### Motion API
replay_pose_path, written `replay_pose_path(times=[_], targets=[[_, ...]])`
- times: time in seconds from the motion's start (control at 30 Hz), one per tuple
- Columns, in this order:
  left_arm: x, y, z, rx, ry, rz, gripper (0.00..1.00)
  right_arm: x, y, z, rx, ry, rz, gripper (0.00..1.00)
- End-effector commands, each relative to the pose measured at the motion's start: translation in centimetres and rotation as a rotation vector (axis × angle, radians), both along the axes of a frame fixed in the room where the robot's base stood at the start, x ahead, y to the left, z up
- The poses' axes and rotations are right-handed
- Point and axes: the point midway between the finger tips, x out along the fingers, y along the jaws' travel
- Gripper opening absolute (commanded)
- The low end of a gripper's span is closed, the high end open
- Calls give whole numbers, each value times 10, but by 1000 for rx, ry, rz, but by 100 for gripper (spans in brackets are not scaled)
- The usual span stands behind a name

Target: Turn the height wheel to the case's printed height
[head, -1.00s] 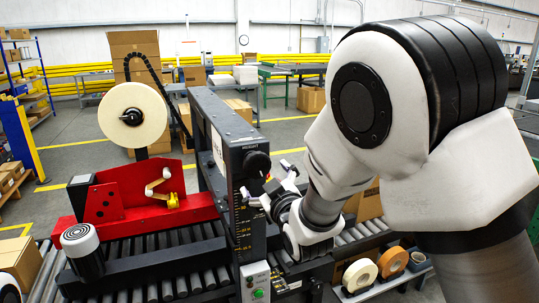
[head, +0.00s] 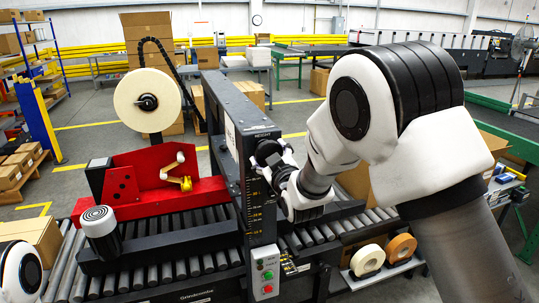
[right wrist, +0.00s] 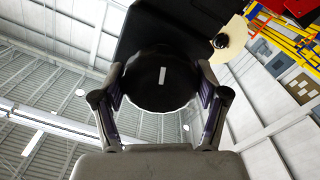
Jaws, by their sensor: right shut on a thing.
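The black height wheel (head: 266,149) sits under the HEIGHT label on the machine's dark upright. My right gripper (head: 274,163) is at the wheel and partly covers it. In the right wrist view the wheel (right wrist: 158,92) fills the space between the two fingers of the gripper (right wrist: 160,88), which is shut on its rim. A white mark shows on the wheel's face, slightly tilted. A yellow scale (head: 255,210) runs down the upright; its figures are too small to read. A cardboard case (head: 38,238) is at the left edge; no printed height is readable. My left gripper is out of view.
A control box (head: 265,272) with green and red buttons is below the scale. The red tape head (head: 135,180) with its tape roll (head: 147,104) stands left of the upright. Rollers (head: 180,270) run below. Spare tape rolls (head: 368,260) sit at right.

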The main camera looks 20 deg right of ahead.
Motion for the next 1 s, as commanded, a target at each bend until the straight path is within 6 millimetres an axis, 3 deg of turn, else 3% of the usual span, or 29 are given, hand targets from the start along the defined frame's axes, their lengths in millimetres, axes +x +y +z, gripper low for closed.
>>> replay_pose_path(times=[0.47, 1.0], targets=[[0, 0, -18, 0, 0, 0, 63, 0, -1, -2, -129, -7, -1, 38], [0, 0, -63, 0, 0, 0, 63, 1, -1, -1, -593, -26, -3, 38]])
